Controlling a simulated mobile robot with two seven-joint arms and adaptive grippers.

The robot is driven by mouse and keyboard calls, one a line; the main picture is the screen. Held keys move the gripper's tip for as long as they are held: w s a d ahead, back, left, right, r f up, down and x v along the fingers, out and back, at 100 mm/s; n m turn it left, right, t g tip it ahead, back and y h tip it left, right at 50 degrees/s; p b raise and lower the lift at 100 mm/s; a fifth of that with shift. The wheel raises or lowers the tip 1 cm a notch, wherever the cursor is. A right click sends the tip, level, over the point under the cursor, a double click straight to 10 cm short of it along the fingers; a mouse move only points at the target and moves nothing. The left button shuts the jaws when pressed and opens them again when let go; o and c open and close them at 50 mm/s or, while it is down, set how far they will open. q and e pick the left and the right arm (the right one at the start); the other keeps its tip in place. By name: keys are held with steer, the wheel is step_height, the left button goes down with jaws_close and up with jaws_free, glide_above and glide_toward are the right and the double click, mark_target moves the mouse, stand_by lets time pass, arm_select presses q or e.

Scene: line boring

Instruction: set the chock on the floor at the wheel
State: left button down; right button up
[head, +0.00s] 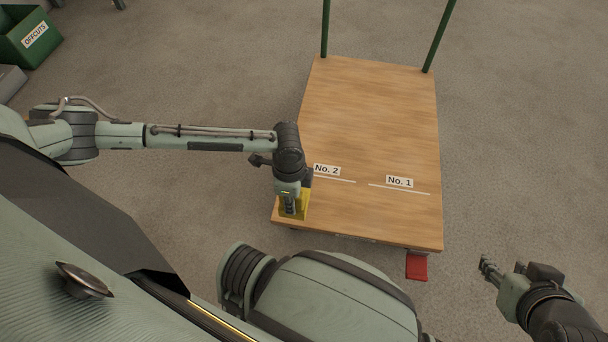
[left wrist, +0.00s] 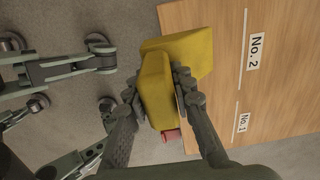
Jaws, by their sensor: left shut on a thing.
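The yellow chock (head: 299,212) is held in my left gripper (head: 291,204), over the front left corner of the wooden trolley deck (head: 375,125). In the left wrist view the gripper's two fingers close on the chock (left wrist: 185,50), whose wedge shape sticks out past them. The chock overlaps the deck edge (left wrist: 185,18) in that view; I cannot tell its height above the floor. The trolley's wheels are mostly hidden under the deck. My right gripper (head: 503,265) is empty, fingers apart, over the floor right of the trolley.
A red piece (head: 416,266) shows at the trolley's front right edge. Labels No. 2 (head: 327,170) and No. 1 (head: 399,182) mark the empty deck. Green posts (head: 437,38) rise at its far end. A green OFFCUTS bin (head: 28,38) stands far left.

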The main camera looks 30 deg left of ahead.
arm_select(q)
steer(key=shift+s+a+r, duration=0.1)
steer(key=shift+s+r, duration=0.1)
stand_by(0.3)
step_height(320, 180, up, 4)
steer(key=p, duration=0.5)
stand_by(0.4)
stand_by(1.5)
